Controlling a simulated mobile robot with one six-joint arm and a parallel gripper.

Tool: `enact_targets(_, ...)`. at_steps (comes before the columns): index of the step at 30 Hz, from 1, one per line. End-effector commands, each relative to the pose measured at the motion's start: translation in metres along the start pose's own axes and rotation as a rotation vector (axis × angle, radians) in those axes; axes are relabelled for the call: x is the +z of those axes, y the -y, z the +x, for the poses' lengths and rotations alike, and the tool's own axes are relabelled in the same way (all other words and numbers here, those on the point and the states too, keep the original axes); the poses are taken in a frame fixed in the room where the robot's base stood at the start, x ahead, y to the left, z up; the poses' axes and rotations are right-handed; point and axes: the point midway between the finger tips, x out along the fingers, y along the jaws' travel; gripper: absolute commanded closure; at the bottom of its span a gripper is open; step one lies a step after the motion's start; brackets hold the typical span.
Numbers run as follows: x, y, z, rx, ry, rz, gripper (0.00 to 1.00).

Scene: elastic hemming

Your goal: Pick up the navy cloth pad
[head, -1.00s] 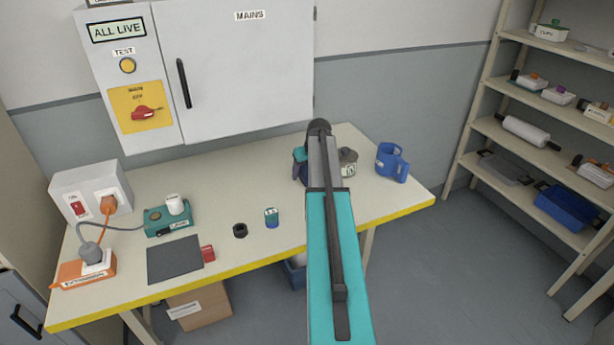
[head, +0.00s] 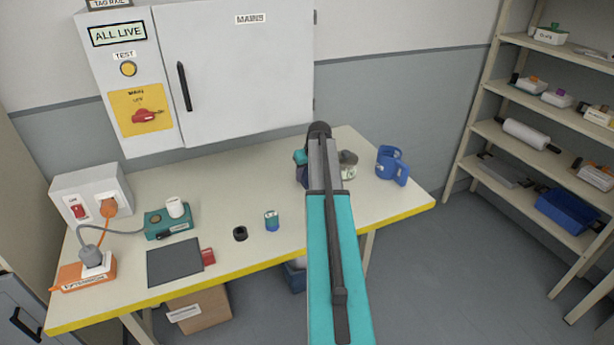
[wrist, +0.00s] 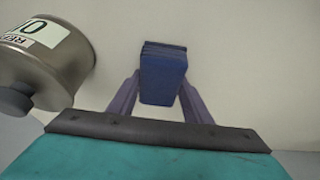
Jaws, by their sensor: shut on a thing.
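The navy cloth pad (wrist: 162,75) stands in the middle of the wrist view, a dark blue block with a layered top edge. My gripper (wrist: 160,93) has its two purple fingers on either side of the pad, closed on it. The pale worktop is behind the pad; I cannot tell whether the pad touches it. In the head view my teal arm hides most of the gripper and the pad, with only a bit of teal and dark blue showing left of the arm.
A metal canister (wrist: 48,62) with a label is close on the left in the wrist view; it also shows in the head view (head: 348,165).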

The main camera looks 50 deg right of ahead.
Motion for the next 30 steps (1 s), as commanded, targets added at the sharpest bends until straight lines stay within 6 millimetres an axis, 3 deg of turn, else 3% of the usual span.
enact_targets(16,-0.015,-0.001,-0.035,0.001,-0.002,0.0,0.77)
enact_targets(30,0.034,0.012,-0.058,0.001,-0.001,0.001,0.77)
